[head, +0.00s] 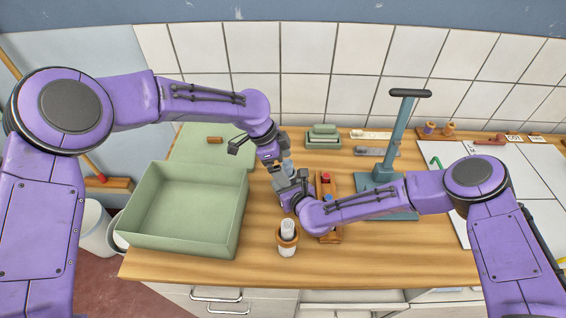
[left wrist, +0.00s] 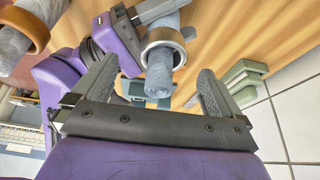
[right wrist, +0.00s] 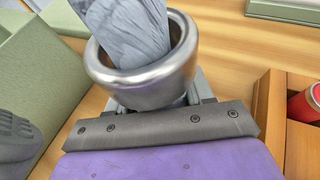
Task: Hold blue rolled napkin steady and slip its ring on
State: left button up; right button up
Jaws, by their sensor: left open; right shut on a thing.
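A grey-blue rolled napkin (left wrist: 159,80) is held upright by my right gripper (head: 288,184). A shiny silver ring (right wrist: 145,75) is around the napkin; in the left wrist view the ring (left wrist: 163,45) sits between the napkin's free end and the right jaws. The free end sticks out through the ring. My left gripper (left wrist: 158,68) is open and empty, just above the napkin in the head view. The napkin's end shows between its fingers, but I cannot tell how deep. The ring hides much of the right jaws in the right wrist view.
Another rolled napkin in a brown ring (head: 288,237) stands near the table's front edge. A large green box (head: 185,240) is on the left.

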pick_arm(q)
jog(key=shift+r, duration=0.15)
dwell(0.3)
notch_tip(320, 180, up, 11)
dwell(0.9)
dwell(0.3)
pick_arm(e)
jog(key=o, duration=0.8)
